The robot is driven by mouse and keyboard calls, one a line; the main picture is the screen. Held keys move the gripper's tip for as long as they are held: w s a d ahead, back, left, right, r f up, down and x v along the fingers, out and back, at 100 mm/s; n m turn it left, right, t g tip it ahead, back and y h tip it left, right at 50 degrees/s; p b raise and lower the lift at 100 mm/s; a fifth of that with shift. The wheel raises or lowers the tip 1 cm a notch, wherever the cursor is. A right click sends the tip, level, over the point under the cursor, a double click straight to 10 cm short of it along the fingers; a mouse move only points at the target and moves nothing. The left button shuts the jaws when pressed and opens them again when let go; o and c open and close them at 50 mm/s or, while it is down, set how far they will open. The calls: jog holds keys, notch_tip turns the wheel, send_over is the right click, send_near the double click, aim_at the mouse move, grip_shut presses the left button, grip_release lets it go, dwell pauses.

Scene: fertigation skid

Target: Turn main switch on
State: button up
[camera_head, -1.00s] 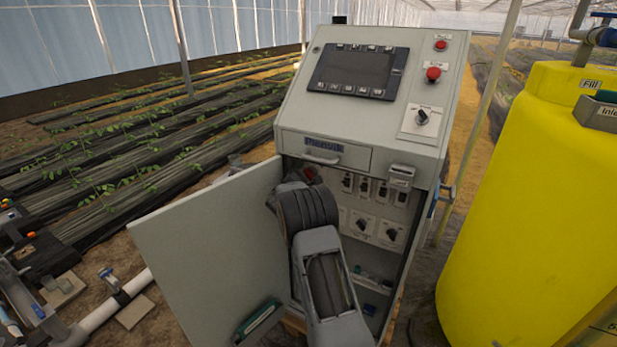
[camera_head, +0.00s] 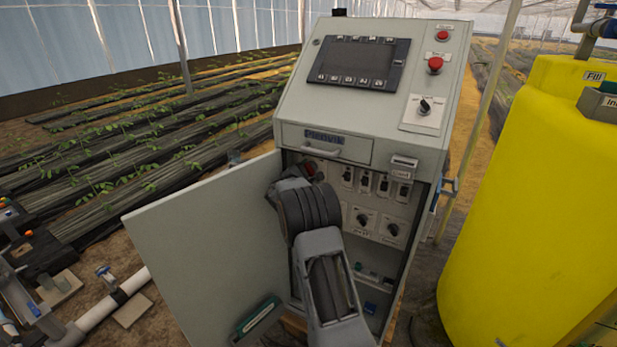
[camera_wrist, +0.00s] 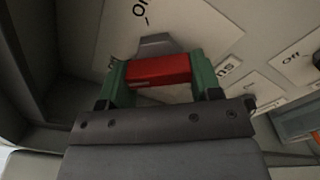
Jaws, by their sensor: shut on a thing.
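The main switch has a red handle (camera_wrist: 158,70), which sits between the green fingers of my gripper (camera_wrist: 160,76) in the wrist view. My gripper is shut on this handle. A light plate (camera_wrist: 185,30) behind it carries an "On" mark with a short line. In the head view a bit of the red handle (camera_head: 309,167) shows at the upper left inside the open grey cabinet (camera_head: 375,140). My arm hides the fingers and most of the switch there.
Several small switches (camera_head: 365,182) and two rotary knobs (camera_head: 362,220) sit to the right inside the cabinet. The cabinet door (camera_head: 210,255) stands open at the left, close to my arm. A yellow tank (camera_head: 540,200) stands at the right.

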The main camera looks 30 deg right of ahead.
jog(key=m+b, duration=0.2)
jog(key=b, duration=0.4)
jog(key=m+b, duration=0.3)
jog(key=b, duration=0.2)
jog(key=m+b, duration=0.3)
jog(key=b, duration=0.3)
jog(key=shift+w+a+f+b, duration=0.1)
jog(key=shift+a+f+b, duration=0.05)
jog(key=shift+f+b, duration=0.2)
jog(key=m+b, duration=0.1)
jog(key=b, duration=0.1)
jog(key=m+b, duration=0.3)
jog(key=b, duration=0.1)
jog(key=shift+r+m, duration=0.25)
jog(key=shift+m, duration=0.05)
jog(key=m+b, duration=0.3)
jog(key=m, duration=0.1)
jog(key=shift+r+b, duration=0.2)
jog(key=shift+b, duration=0.15)
jog(key=shift+m, duration=0.3)
jog(key=o, duration=0.9)
jog(key=shift+r, duration=0.1)
jog(key=shift+c, duration=0.2)
jog(key=shift+o, duration=0.4)
jog(key=shift+r, duration=0.1)
